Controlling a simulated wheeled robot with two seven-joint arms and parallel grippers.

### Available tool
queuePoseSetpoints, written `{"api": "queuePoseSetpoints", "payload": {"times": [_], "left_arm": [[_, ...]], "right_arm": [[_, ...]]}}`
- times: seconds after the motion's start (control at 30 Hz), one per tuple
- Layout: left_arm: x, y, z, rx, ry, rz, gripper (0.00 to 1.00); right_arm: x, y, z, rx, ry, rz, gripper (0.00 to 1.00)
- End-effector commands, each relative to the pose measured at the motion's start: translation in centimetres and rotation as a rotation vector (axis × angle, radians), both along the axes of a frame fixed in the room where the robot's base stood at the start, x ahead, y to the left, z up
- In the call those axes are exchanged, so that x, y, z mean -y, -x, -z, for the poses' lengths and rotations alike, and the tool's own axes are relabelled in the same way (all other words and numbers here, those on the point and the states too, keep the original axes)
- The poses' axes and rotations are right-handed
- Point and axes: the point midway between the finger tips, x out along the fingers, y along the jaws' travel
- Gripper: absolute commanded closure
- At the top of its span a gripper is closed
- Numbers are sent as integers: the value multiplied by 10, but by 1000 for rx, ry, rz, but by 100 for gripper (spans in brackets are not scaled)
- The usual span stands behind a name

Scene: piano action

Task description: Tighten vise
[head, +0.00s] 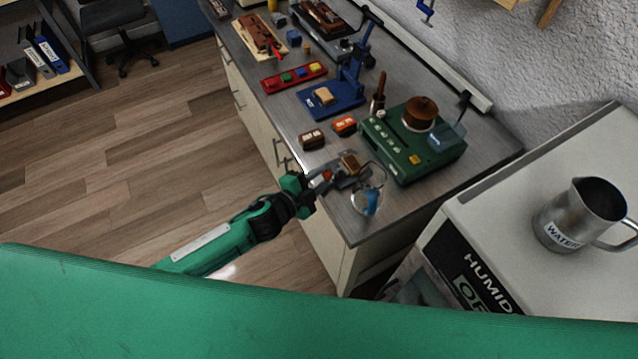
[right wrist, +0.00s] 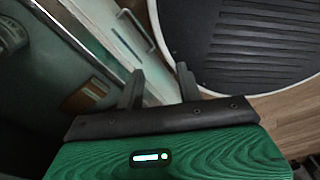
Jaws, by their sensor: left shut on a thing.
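A small grey vise (head: 344,181) stands at the near corner of the workbench, with a brown block (head: 350,163) at its jaws. Whether the jaws press on the block is too small to tell. My left gripper (head: 325,176) reaches in from the left over the bench's front edge. It is shut at the vise's near side, where a small red-orange part shows; it appears to hold the vise handle, mostly hidden by the fingers. My right gripper (right wrist: 158,86) shows in the right wrist view with its fingers apart and nothing between them.
A glass vessel with blue contents (head: 370,196) stands close right of the vise. A green machine (head: 412,140) is behind it. A metal water pitcher (head: 580,215) stands on a white cabinet at right.

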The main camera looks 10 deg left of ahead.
Motion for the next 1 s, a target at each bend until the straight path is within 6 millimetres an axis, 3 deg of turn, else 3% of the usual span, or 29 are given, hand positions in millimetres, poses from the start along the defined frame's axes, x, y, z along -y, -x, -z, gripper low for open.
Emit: {"api": "queuePoseSetpoints", "payload": {"times": [0.1, 0.4, 1.0], "left_arm": [[1, 1, 6, 72, -49, -1, 95], [1, 1, 5, 200, -144, 0, 95], [2, 1, 2, 247, -178, 2, 95]], "right_arm": [[0, 0, 18, 0, 0, 0, 64], [2, 0, 38, 0, 2, -1, 64], [4, 0, 43, 0, 4, -2, 64]]}}
